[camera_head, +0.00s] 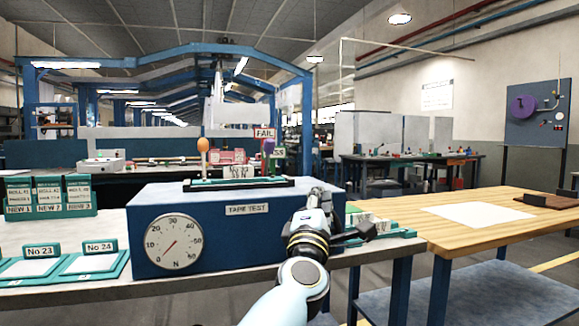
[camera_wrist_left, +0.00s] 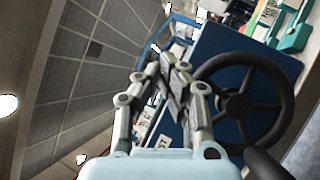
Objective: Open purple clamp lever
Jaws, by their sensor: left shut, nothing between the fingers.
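The purple clamp lever (camera_head: 268,147) stands upright at the right end of the clamp strip on top of the blue tape test box (camera_head: 232,260). An orange-topped lever (camera_head: 203,146) stands at the strip's left end. My left gripper (camera_head: 318,194) is by the box's right end, lower than the purple lever and to its right, apart from it. In the left wrist view its fingers (camera_wrist_left: 170,74) are closed together with nothing between them. The purple lever cannot be made out in that view. My right gripper is not in view.
A black handwheel (camera_head: 361,229) sticks out of the box's right side and is close beside my gripper in the left wrist view (camera_wrist_left: 238,103). A round dial (camera_head: 173,244) is on the box front. Teal trays (camera_head: 92,264) lie left. A wooden table (camera_head: 458,226) is right.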

